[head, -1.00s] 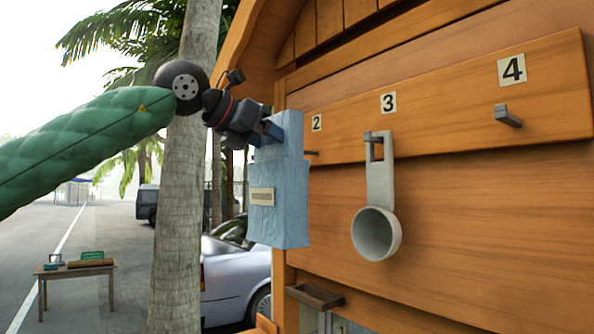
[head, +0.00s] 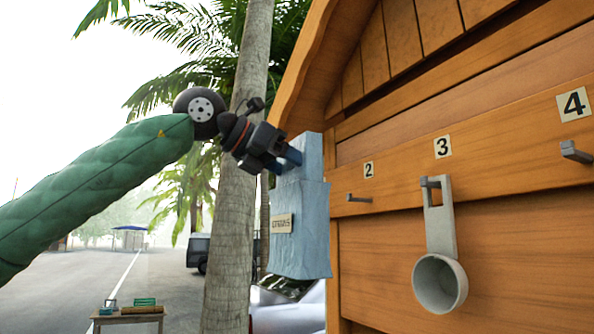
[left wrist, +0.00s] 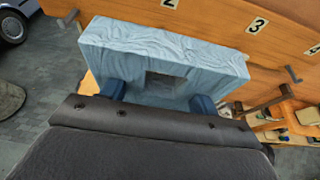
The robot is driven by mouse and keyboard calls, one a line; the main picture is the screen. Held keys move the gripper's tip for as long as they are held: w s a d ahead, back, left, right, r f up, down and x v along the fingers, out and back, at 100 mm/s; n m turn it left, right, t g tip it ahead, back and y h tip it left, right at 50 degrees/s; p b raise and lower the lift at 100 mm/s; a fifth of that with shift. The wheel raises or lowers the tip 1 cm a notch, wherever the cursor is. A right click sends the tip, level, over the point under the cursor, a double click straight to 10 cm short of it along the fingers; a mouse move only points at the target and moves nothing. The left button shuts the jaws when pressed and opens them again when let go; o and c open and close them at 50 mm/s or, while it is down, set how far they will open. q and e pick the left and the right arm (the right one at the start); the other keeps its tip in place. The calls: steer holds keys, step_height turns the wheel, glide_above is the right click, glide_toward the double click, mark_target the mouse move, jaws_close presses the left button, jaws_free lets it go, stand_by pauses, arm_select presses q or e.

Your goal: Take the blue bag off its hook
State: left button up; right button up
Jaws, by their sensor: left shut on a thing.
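The blue bag (head: 301,225) hangs from my left gripper (head: 290,160) in the head view, with a small label on its front. My left gripper is shut on the top part of the bag. The bag is left of hook 2 (head: 358,198), which is bare, with a visible gap between them. In the left wrist view the bag (left wrist: 165,50) fills the space in front of the two blue fingers (left wrist: 158,98). My right gripper is in neither view.
A grey scoop or ladle (head: 440,270) hangs on hook 3. Hook 4 (head: 577,152) is empty. The orange wooden wall (head: 400,250) stands close to the bag's right. A palm trunk (head: 238,200) is behind the arm. A table (head: 128,318) stands far off.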

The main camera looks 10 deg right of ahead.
mark_target(281, 196)
arm_select(q)
steer(key=shift+f+b, duration=2.95)
steer(key=shift+f, duration=0.15)
steer(key=shift+a, duration=0.1)
steer(key=shift+s+a+b, duration=0.35)
steer(key=shift+a+b, duration=0.05)
steer(key=shift+a, duration=0.6)
steer(key=shift+s+a+b, duration=0.4)
steer(key=shift+a, duration=0.55)
steer(key=shift+s+a+b, duration=0.35)
steer(key=shift+a+b, duration=0.05)
steer(key=shift+a, duration=0.6)
steer(key=shift+s+a+b, duration=0.25)
steer(key=shift+s+a, duration=0.05)
steer(key=shift+a, duration=0.55)
steer(key=shift+s+a+b, duration=0.25)
steer(key=shift+s+a, duration=0.05)
steer(key=shift+a, duration=0.55)
